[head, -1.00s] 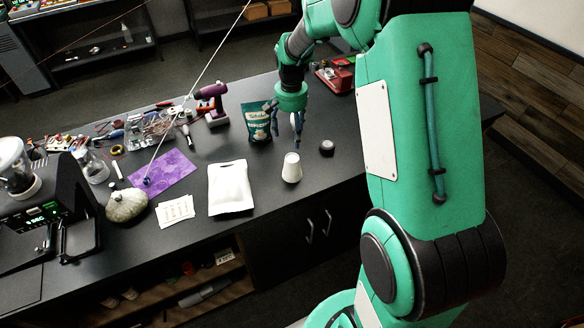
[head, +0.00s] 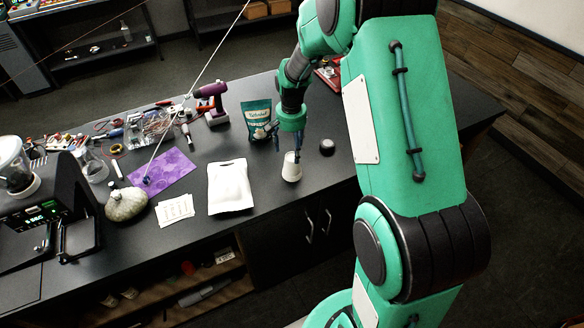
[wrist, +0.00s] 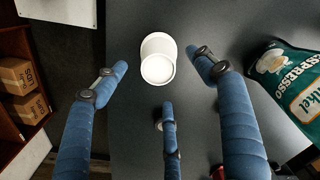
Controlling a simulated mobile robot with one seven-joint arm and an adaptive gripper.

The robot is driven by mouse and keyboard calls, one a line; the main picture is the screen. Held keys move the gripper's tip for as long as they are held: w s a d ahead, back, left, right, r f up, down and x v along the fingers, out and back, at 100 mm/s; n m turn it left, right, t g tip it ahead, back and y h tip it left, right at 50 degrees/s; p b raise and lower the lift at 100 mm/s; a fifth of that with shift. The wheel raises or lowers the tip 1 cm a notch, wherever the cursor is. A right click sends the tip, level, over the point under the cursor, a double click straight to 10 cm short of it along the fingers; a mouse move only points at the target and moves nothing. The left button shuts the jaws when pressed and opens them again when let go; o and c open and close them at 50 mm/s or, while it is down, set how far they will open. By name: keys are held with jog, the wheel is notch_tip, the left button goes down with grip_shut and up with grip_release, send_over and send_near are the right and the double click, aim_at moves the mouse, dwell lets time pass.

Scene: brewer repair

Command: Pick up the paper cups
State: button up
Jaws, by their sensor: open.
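The white paper cups (head: 291,168) stand upside down as one stack near the front edge of the dark counter; how many are nested I cannot tell. The stack also shows in the wrist view (wrist: 158,58), between the spread fingertips and a little beyond them. My gripper (head: 287,145) is above and just behind the stack. In the wrist view my gripper (wrist: 160,85) has its blue fingers wide apart, with nothing between them gripped. I see no clear contact with the cups.
A green espresso bag (head: 257,118) stands just left of my gripper, and a small dark round object (head: 327,146) lies to the right. A white pouch (head: 230,186), printed cards (head: 175,210) and a purple mat (head: 163,171) lie leftward. A purple drill (head: 212,102) stands behind.

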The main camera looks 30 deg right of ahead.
aim_at(292, 157)
jog(key=shift+f, duration=0.15)
jog(key=shift+s+d+f, duration=0.1)
jog(key=shift+f, duration=2.4)
jog(key=c, duration=1.2)
